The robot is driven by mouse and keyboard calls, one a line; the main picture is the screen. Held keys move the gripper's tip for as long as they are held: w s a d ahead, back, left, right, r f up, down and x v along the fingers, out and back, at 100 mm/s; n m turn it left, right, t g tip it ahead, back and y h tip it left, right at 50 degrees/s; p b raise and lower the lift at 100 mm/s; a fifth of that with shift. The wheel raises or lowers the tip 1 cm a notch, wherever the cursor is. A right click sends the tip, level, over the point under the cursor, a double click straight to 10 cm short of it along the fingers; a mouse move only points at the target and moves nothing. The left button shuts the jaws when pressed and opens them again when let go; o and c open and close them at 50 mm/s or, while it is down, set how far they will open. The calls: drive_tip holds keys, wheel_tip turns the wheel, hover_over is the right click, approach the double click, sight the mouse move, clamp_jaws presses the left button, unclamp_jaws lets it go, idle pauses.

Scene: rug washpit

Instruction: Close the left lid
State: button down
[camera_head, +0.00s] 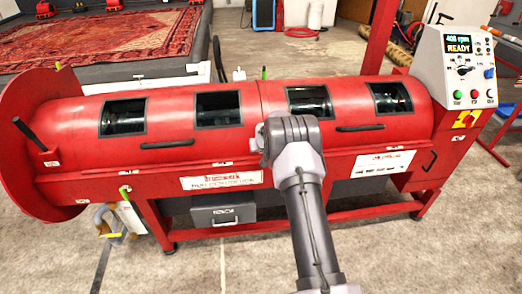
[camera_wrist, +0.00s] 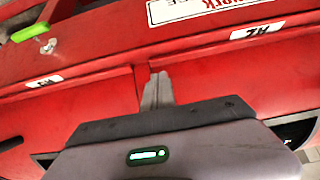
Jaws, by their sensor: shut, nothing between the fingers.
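The left lid (camera_head: 75,122) is the left half of the red drum cover, with two dark windows and a black bar handle (camera_head: 168,144). It looks down, in line with the right lid (camera_head: 345,108); whether it is fully seated I cannot tell. My arm reaches up in front of the machine, its wrist by the seam between the lids. The fingertips are not clear in the head view. In the wrist view my gripper (camera_wrist: 158,78) is shut and empty, its fingers over the red surface at a vertical seam. Contact cannot be told.
A control panel (camera_head: 468,68) reading READY stands at the right end. A round red end plate (camera_head: 22,150) with a black lever stands at the left. A grey drawer box (camera_head: 222,215) hangs below the machine. A green-handled latch (camera_wrist: 46,44) shows in the wrist view.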

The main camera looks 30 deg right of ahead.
drive_tip(key=s+a+b, duration=0.4)
drive_tip(key=s+b, duration=0.2)
drive_tip(key=s, duration=0.3)
drive_tip(key=s+a+r+y, duration=0.1)
drive_tip(key=s+a+r, duration=0.4)
drive_tip(key=a+r, duration=0.4)
drive_tip(key=s+a+r+y, duration=0.1)
drive_tip(key=s+a+r, duration=0.5)
drive_tip(key=r, duration=0.5)
drive_tip(key=s+a+r+y, duration=0.1)
drive_tip(key=s+a, duration=0.3)
drive_tip(key=s, duration=0.4)
drive_tip(key=s+a+r+y, duration=0.1)
drive_tip(key=s+a, duration=0.3)
drive_tip(key=s, duration=0.4)
drive_tip(key=s+a+r+g, duration=0.1)
drive_tip(key=s+a+r, duration=0.1)
drive_tip(key=s+a, duration=0.3)
drive_tip(key=s, duration=0.3)
drive_tip(key=shift+s+y, duration=0.35)
drive_tip(key=shift+y, duration=0.05)
